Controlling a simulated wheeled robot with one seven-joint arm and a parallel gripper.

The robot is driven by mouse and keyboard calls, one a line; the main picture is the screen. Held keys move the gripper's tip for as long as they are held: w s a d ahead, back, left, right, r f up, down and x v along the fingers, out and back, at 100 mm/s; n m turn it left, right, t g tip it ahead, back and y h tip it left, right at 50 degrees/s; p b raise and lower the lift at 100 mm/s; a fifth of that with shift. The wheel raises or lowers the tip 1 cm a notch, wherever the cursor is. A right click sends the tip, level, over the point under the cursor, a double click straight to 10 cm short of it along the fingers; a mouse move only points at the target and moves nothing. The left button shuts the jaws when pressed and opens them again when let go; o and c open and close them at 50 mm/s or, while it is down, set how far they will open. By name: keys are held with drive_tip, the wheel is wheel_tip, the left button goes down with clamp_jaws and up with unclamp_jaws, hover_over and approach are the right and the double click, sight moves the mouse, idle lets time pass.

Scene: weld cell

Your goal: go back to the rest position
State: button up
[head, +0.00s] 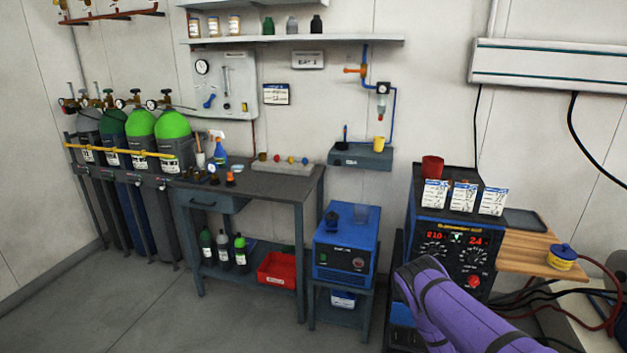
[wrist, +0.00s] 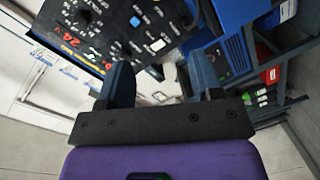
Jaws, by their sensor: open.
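My gripper (wrist: 160,84) shows in the wrist view with two dark fingers spread apart and nothing between them. In the head view my purple arm comes in from the lower right, in front of the welding machine (head: 457,236); the gripper's fingers cannot be made out there. The machine's dark control panel with red digits also shows at the upper left of the wrist view (wrist: 100,30), beyond the left finger. I see no object held.
A blue unit (head: 345,248) stands on a small stand left of the arm. The grey workbench (head: 262,183) and gas cylinders (head: 172,143) stand farther left. A wooden board (head: 520,252) and cables lie right of the machine. The floor (head: 140,310) at lower left is clear.

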drive_tip(key=w+a+r+m+g, duration=0.1)
drive_tip(key=w+r+m+g, duration=0.15)
drive_tip(key=w+r, duration=0.6)
drive_tip(key=w+a+r+m+g, duration=0.15)
drive_tip(key=w+r+m, duration=0.25)
drive_tip(key=r, duration=1)
drive_tip(key=s+a+r+m+g+y, duration=0.1)
drive_tip(key=s+a+r, duration=0.15)
drive_tip(key=r, duration=1.05)
drive_tip(key=s+a+r+m+g+y, duration=0.1)
drive_tip(key=a+r+m, duration=0.15)
drive_tip(key=r, duration=0.95)
drive_tip(key=s+a+r+g+y, duration=0.1)
drive_tip(key=s+a+r+y, duration=0.15)
drive_tip(key=s+r, duration=0.65)
drive_tip(key=s+a+r+g+y, duration=0.1)
drive_tip(key=s+a+r, duration=0.3)
drive_tip(key=s+r, duration=0.55)
drive_tip(key=s+r+g, duration=0.1)
drive_tip(key=s+r, duration=0.1)
drive_tip(key=s, duration=1.1)
drive_tip(key=s+a+r+g, duration=0.1)
drive_tip(key=s+r, duration=0.1)
drive_tip(key=s, duration=1.1)
drive_tip(key=shift+a+r+n+g, duration=0.2)
drive_tip(key=shift+r+n+g, duration=0.1)
drive_tip(key=shift+r+g, duration=0.1)
